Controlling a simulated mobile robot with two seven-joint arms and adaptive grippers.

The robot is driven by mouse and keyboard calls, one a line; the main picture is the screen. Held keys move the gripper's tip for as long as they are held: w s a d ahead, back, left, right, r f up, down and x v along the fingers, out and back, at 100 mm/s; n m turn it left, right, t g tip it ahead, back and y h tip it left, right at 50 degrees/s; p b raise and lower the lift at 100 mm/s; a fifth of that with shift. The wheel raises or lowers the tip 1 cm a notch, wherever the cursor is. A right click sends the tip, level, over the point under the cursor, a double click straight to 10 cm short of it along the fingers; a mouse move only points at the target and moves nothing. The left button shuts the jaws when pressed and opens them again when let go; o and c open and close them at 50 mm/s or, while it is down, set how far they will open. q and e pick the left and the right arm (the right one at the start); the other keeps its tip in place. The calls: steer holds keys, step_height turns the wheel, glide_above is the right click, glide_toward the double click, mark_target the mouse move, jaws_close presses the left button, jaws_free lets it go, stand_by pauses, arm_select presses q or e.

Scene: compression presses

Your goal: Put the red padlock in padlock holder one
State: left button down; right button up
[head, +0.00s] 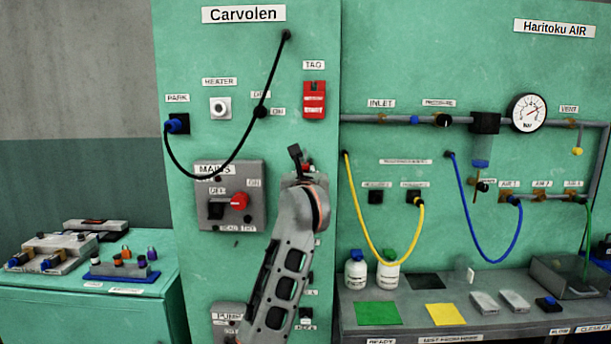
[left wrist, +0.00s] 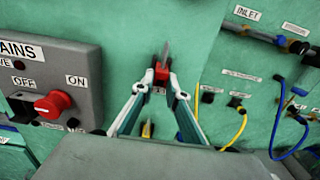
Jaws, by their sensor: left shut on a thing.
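The red padlock (left wrist: 161,75) sits between the fingertips of my left gripper (left wrist: 162,88) in the left wrist view. The gripper is shut on it, close in front of the green Carvolen panel. A grey upright piece (left wrist: 165,52) shows just above the red body; I cannot tell whether it is the shackle. In the head view my left gripper (head: 303,166) is right of the MAINS box, and a bit of red shows beside it. I cannot read any label for padlock holder one; the arm covers part of the panel. My right gripper is out of view.
The MAINS box (head: 223,212) with its red knob juts out left of the gripper. A black cable (head: 264,98) hangs above. A blue rack (head: 125,275) with several small coloured items stands on the left bench. Yellow and blue hoses hang at the right.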

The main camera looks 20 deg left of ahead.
arm_select(q)
steer(key=shift+x, duration=0.8)
steer(key=c, duration=1.9)
jaws_free()
steer(key=v, duration=1.2)
